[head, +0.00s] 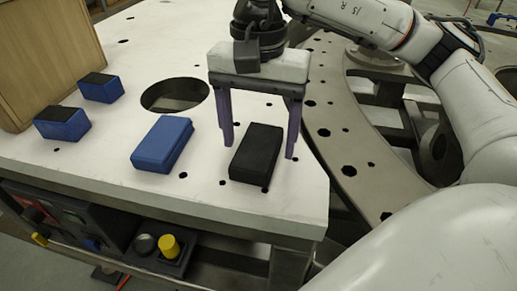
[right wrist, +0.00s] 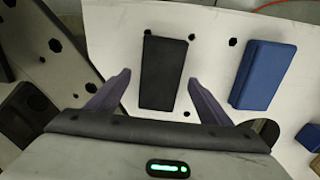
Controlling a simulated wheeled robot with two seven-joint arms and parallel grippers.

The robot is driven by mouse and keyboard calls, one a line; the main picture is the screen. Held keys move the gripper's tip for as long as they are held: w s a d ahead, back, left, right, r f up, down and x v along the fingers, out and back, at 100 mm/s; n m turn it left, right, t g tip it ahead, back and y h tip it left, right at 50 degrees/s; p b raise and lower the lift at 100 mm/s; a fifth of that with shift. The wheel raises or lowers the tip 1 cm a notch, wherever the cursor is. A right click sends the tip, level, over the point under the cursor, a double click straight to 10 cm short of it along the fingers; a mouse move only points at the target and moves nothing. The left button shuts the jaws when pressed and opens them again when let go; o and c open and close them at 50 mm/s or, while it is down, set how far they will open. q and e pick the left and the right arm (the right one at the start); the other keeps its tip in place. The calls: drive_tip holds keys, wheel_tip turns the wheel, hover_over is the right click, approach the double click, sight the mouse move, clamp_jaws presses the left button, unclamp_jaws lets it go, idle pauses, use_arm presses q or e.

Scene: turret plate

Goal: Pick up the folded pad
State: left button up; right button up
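A black rectangular pad (head: 257,153) lies flat on the white table plate near its right front edge. A blue rectangular pad (head: 162,144) with a layered side lies apart to its left; I cannot tell for sure which one is the folded pad. My right gripper (head: 258,144) points down over the black pad, open and empty, with one finger to each side of it. In the right wrist view the black pad (right wrist: 164,73) shows between and beyond the fingertips, and the blue pad (right wrist: 263,74) lies to the right. My left gripper is not in view.
Two small blue blocks with black tops (head: 101,87) (head: 62,123) stand by a wooden box (head: 45,50) at the left. A large round hole (head: 174,95) opens in the white plate (head: 110,150). A curved metal ring (head: 340,135) lies to the right. A yellow knob (head: 168,245) sits below the front edge.

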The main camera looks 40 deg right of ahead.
sight(259, 144)
drive_tip(key=c, duration=1.1)
drive_tip(key=shift+r, duration=0.1)
wheel_tip(259, 144, up, 10)
drive_tip(key=shift+f+p, duration=0.1)
drive_tip(key=shift+p, duration=1.05)
